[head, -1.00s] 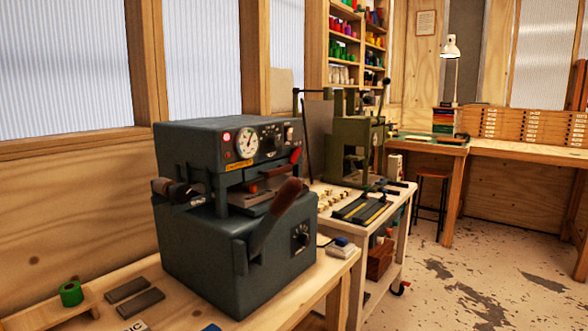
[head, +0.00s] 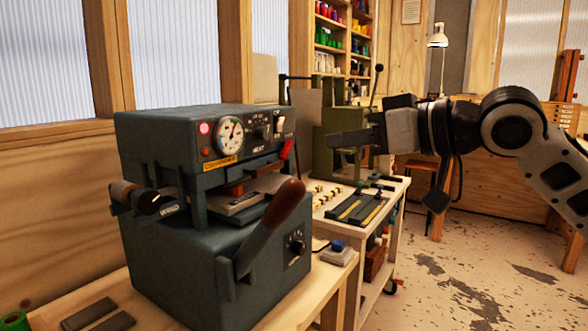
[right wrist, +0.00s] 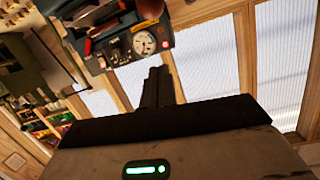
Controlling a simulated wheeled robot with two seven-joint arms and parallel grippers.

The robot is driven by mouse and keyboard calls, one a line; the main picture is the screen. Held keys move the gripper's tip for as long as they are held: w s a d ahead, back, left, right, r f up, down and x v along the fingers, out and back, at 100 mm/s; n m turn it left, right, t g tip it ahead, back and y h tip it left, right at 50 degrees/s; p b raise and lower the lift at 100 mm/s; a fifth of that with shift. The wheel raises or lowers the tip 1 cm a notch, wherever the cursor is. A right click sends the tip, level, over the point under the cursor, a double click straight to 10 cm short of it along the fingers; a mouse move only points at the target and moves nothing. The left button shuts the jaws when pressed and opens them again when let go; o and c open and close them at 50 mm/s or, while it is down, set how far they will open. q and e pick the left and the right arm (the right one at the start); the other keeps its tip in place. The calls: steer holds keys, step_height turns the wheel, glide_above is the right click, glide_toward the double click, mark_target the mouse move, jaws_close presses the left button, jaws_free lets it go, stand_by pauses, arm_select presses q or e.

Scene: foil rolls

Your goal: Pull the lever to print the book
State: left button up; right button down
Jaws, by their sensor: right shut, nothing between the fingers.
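The dark grey press (head: 200,190) stands on the wooden bench, with a round gauge, a lit red lamp and switches on its front. Its large lever (head: 268,232) has a brown wooden grip and slants up to the right at the front. A shorter handle (head: 135,196) with a dark knob sticks out at its left. My right gripper (head: 335,139) is shut and empty, to the right of the press and apart from it. In the right wrist view its fingers (right wrist: 157,84) lie together, with the press (right wrist: 120,35) beyond them, upside down. My left gripper is not in view. No book can be made out.
A green press (head: 335,140) stands on a white cart behind, partly hidden by my right gripper. A small box with a blue button (head: 338,246) sits at the bench's right end. Dark bars (head: 90,312) and a green roll (head: 14,322) lie at front left. Floor at right is open.

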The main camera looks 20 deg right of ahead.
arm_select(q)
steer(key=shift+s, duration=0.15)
arm_select(e)
steer(key=shift+s+r, duration=0.1)
steer(key=shift+s, duration=0.05)
steer(key=p, duration=0.2)
glide_above(299, 181)
steer(key=w, duration=0.2)
steer(key=shift+s+a+f, duration=0.1)
steer(key=shift+a+f, duration=0.05)
steer(key=shift+f, duration=0.3)
steer(key=shift+s+a+f, duration=0.1)
steer(key=shift+f, duration=0.35)
steer(key=f, duration=0.3)
steer(key=shift+s+d, duration=0.2)
steer(key=shift+s, duration=0.2)
steer(key=shift+s+d+f, duration=0.1)
steer(key=shift+s+f, duration=0.15)
steer(key=shift+f, duration=0.1)
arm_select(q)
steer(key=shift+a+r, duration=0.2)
arm_select(e)
steer(key=shift+s+f, duration=0.1)
